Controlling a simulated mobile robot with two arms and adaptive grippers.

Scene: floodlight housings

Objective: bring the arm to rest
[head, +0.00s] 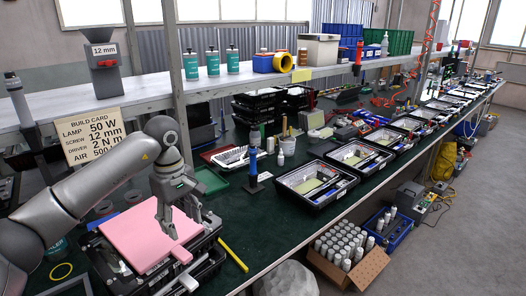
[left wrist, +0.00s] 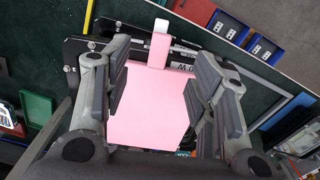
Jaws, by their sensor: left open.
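My left arm comes in from the left of the head view. Its gripper (head: 182,222) points down over a flat pink panel (head: 138,240) lying on a black housing (head: 208,262). In the left wrist view the gripper (left wrist: 162,75) is open, with its two fingers wide apart and nothing held between them. The pink panel (left wrist: 155,105) shows below and between the fingers, with its narrow tab (left wrist: 159,50) at the top. I cannot tell the exact gap between fingertips and panel. My right gripper is not in view.
A build card (head: 91,135) and a shelf (head: 140,97) with bottles stand behind the arm. A yellow strip (head: 233,255) lies right of the housing. A blue-handled driver (head: 254,165) stands farther right, before a row of black trays (head: 316,182). Green bench surface is free between.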

